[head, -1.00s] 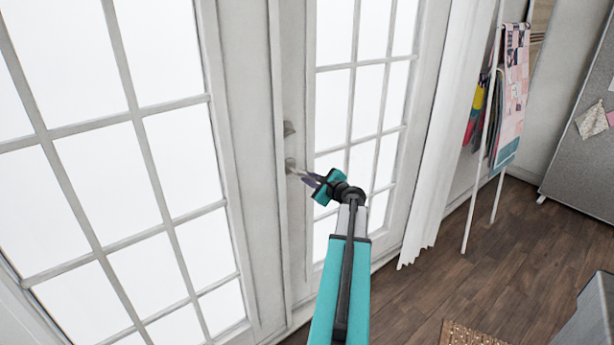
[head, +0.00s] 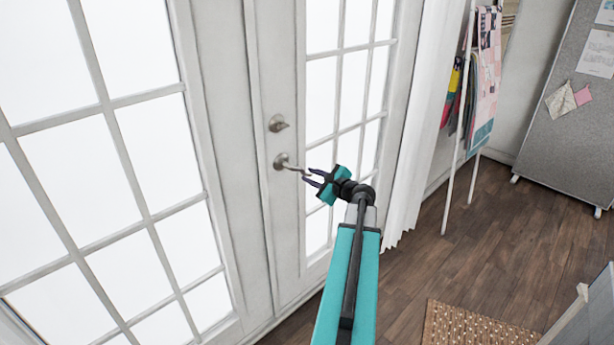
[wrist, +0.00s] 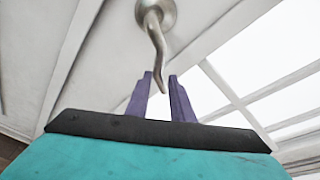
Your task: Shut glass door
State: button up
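The glass door (head: 285,215) is a white-framed, many-paned door with a silver lever handle (head: 283,161) and a round lock knob (head: 278,123) above it. It stands beside a second glazed panel (head: 215,180) on the left; I cannot tell if it is flush with it or slightly ajar. My gripper (head: 307,178) is at the lever's free end, its dark purple fingers apart. In the wrist view, the lever (wrist: 158,45) hangs down with its tip between or just beyond the two fingers (wrist: 162,82). Whether they touch it is unclear.
A white curtain (head: 428,120) hangs right of the door. Behind it stands a rack (head: 462,130) with fabrics. A grey pin board (head: 570,130) is at the far right. A dotted rug (head: 465,325) lies at the bottom; wooden floor (head: 480,225) is free between.

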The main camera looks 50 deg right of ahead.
jog(key=shift+o, duration=0.8)
jog(key=shift+s, duration=0.15)
jog(key=shift+w+a+r, duration=0.1)
jog(key=shift+w, duration=0.2)
jog(key=shift+s+a+r, duration=0.1)
jog(key=shift+s+a, duration=0.1)
jog(key=shift+s, duration=0.2)
jog(key=v, duration=1.3)
jog(key=shift+d+b, duration=0.2)
jog(key=shift+b, duration=0.15)
